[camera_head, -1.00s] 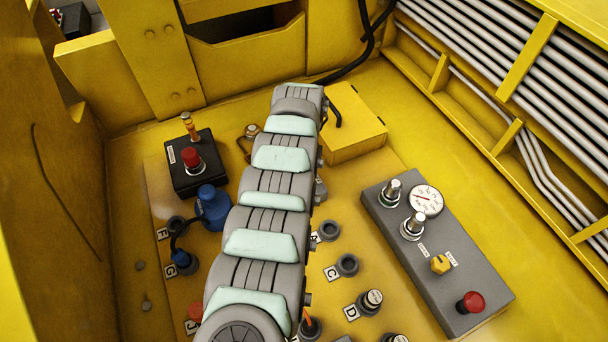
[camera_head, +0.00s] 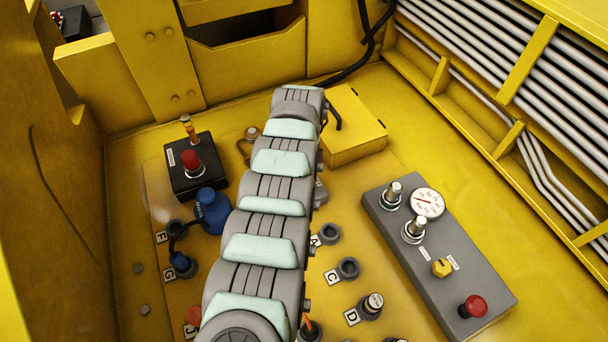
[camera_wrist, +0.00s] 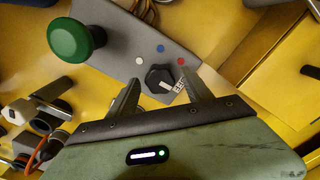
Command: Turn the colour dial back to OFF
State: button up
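In the wrist view, the colour dial (camera_wrist: 158,78) is a black knob on a grey panel. White, blue and red dots lie around its far side. A small white label with dark lettering (camera_wrist: 179,86) sits at its lower right; its text is too small to read. My gripper (camera_wrist: 159,92) is open, with one finger to the lower left of the dial and the other to its right. I cannot tell whether either finger touches the knob. In the head view I can find neither the gripper nor this dial.
A large green button (camera_wrist: 75,40) stands on the same panel, left of the dial. In the head view, a grey box (camera_head: 450,245) with a gauge (camera_head: 427,203), a yellow knob (camera_head: 441,267) and a red button (camera_head: 473,306) is at right. A black box (camera_head: 192,165) is at left.

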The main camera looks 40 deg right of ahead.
notch_tip(320, 180, up, 11)
jog(key=shift+f+b, duration=0.1)
jog(key=shift+b, duration=0.4)
dwell(0.3)
